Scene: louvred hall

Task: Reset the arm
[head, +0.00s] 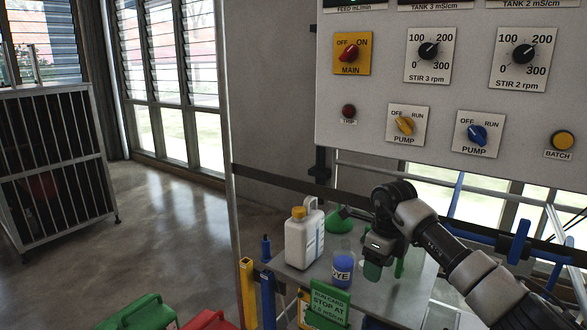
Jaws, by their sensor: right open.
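My right arm comes in from the lower right, its wrist bent downward in front of the grey control panel (380,120). My right gripper (385,267) points down above the small grey table (405,292), with green fingertips apart and nothing seen between them. It is just right of the beaker with blue liquid marked DYE (343,268); whether it touches anything is hard to tell. My left gripper is out of view.
The panel carries knobs and switches above. Blue-handled pipes (520,240) are at right. Open floor (165,220) lies left, beside a barred cabinet (55,160).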

